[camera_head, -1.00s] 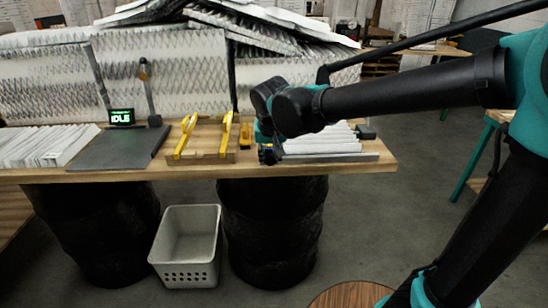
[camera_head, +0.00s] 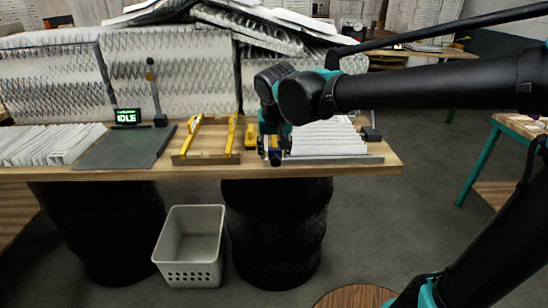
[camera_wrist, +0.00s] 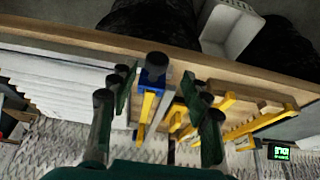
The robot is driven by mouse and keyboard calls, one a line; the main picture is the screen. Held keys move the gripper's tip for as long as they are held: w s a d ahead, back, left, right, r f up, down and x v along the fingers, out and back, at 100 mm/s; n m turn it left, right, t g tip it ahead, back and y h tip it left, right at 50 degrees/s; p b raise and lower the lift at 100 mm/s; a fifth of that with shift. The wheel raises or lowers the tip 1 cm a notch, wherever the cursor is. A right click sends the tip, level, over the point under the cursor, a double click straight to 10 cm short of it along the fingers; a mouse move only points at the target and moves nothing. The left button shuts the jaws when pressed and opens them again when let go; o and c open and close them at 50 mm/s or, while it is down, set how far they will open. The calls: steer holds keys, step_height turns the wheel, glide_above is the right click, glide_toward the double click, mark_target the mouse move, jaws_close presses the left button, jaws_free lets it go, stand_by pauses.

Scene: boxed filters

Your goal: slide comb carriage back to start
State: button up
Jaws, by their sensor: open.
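A blue block with a black knob (camera_wrist: 153,72) and a yellow bar, apparently the comb carriage, shows between my spread fingers in the wrist view. My gripper (camera_wrist: 160,88) is open, with one finger on each side of it; I cannot tell whether either touches. In the head view my gripper (camera_head: 268,152) points down at the bench's front, at the left end of the row of white filters (camera_head: 322,138). A bit of the blue block (camera_head: 275,157) shows there; my gripper hides most of the carriage.
A wooden fixture with yellow bars (camera_head: 207,158) stands just left of my gripper, with a yellow piece (camera_head: 251,133) between. Further left are a dark plate (camera_head: 118,150), a display reading IDLE (camera_head: 127,116) and more filters (camera_head: 50,146). A pale bin (camera_head: 190,246) stands below.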

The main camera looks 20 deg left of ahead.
steer(key=a+v, duration=0.1)
steer(key=v, duration=0.6)
steer(key=shift+s+d+r, duration=0.2)
steer(key=shift+d+r, duration=0.2)
steer(key=shift+d, duration=0.15)
steer(key=w+d+f+m, duration=0.1)
steer(key=w+d+f, duration=0.2)
steer(key=d+f, duration=0.55)
steer(key=w+d+f+m, duration=0.15)
steer(key=d+f, duration=0.35)
steer(key=d, duration=0.6)
steer(key=s+d+f, duration=0.4)
steer(key=d+f, duration=0.2)
steer(key=d, duration=0.3)
steer(key=s+d+f+m+h, duration=0.1)
steer(key=s+d+f, duration=0.3)
steer(key=d+f, duration=0.3)
steer(key=shift+s+d, duration=0.2)
steer(key=shift+d, duration=0.8)
steer(key=shift+c, duration=0.4)
